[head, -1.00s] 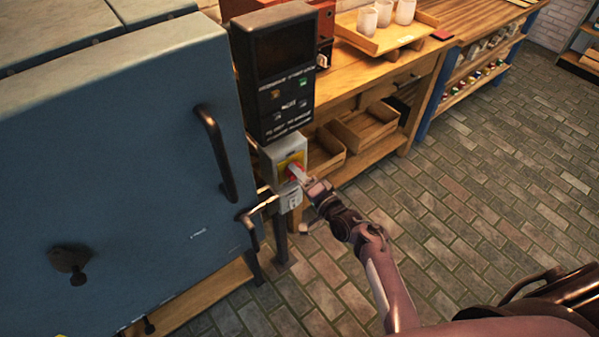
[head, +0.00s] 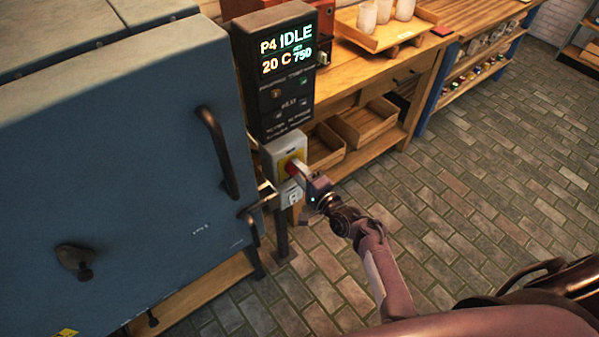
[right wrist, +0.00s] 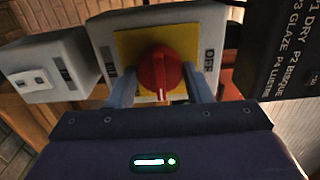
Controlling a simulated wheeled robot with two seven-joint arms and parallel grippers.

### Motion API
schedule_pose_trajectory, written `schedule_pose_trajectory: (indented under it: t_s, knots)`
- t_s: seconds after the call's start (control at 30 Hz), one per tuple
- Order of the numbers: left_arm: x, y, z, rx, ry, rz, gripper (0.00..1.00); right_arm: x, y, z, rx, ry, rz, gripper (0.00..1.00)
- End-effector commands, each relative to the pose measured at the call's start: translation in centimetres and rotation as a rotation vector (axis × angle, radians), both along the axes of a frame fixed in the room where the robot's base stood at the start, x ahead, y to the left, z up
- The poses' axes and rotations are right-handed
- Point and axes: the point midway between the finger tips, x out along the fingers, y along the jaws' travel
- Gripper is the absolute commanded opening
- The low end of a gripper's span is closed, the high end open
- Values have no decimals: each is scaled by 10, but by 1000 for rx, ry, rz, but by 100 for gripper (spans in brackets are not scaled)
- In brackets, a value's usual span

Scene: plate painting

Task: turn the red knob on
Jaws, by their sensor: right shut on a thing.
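The red knob (right wrist: 160,76) sits on a yellow plate (right wrist: 133,45) on a grey switch box (right wrist: 103,34) in the right wrist view. An "OFF" label shows to the right of the knob. The knob also shows in the head view (head: 291,168), below the black control panel (head: 284,110). My right gripper (right wrist: 161,85) is shut on the knob, with one finger on each side of it. The panel's display (head: 286,50) is lit and reads "P4 IDLE" and "20 C 750". My left gripper is not in view.
A large blue kiln (head: 110,150) with a dark handle (head: 218,150) fills the left. A wooden bench (head: 400,85) with trays stands behind the panel. A small grey box (right wrist: 35,82) is beside the switch box. The brick floor (head: 480,180) at right is clear.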

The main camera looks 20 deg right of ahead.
Motion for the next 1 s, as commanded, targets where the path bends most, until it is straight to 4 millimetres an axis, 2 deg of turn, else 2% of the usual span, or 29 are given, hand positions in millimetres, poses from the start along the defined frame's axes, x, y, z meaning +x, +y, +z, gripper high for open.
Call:
schedule_pose_trajectory:
  t_s: [0.13, 0.17, 0.3, 0.67, 1.0]
  knots:
    - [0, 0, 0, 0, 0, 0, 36, 1, -1, 1, 1, -2, -2, 23]
    - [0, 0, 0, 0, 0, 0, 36, 1, -1, 1, 1, -2, -2, 49]
    - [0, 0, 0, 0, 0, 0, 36, 0, 0, 1, 0, -1, -1, 67]
    - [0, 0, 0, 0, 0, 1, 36, -6, -2, -1, 0, 1, -1, 67]
    - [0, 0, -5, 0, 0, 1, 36, -57, -21, -2, -2, 0, -2, 67]
